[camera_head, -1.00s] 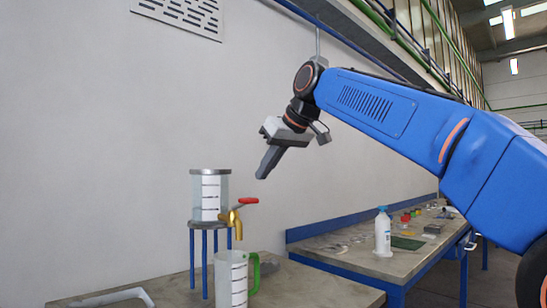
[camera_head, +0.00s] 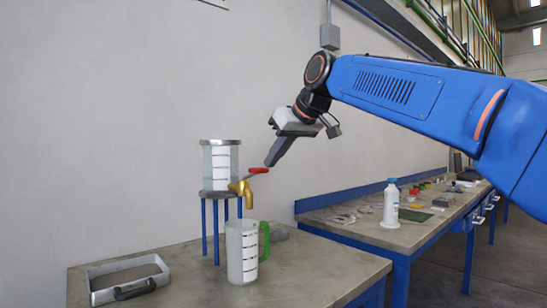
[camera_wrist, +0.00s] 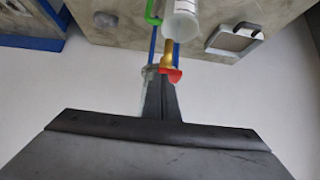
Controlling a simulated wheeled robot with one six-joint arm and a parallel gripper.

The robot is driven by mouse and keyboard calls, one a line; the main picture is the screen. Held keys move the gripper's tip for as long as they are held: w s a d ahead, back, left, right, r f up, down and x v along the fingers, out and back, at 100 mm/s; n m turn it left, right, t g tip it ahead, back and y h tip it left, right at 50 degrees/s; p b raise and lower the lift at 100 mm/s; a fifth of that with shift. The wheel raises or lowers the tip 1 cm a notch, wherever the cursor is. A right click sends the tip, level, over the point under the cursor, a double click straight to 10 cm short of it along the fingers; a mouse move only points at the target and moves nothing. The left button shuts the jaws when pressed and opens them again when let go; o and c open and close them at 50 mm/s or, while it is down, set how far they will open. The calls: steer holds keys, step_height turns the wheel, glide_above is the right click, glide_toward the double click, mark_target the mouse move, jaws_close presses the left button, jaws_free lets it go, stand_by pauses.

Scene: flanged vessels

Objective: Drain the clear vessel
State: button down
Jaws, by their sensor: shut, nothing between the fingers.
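The clear vessel (camera_head: 220,167) stands upright on a blue-legged stand. It has a grey lid and a white scale. A brass tap (camera_head: 242,190) with a red handle (camera_head: 259,170) sticks out low on its right side. The jug (camera_head: 241,252), clear with a green handle, stands on the table below the tap. My gripper (camera_head: 270,163) is shut, its fingertips close to the red handle. In the wrist view the fingers (camera_wrist: 160,85) end beside the red handle (camera_wrist: 171,75) and partly hide the vessel. I cannot tell whether they touch the handle.
A grey tray-like frame with a dark handle (camera_head: 128,275) lies on the table (camera_head: 310,265) at the left. A second bench at the right holds a white bottle (camera_head: 390,205) and several small items. The wall is close behind the stand.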

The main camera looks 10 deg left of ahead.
step_height(320, 180, down, 6)
steer(key=s+d+t+y, duration=0.1)
steer(key=shift+d+y, duration=0.2)
steer(key=shift+y, duration=0.2)
steer(key=shift+s+r, duration=0.1)
stand_by(7.1)
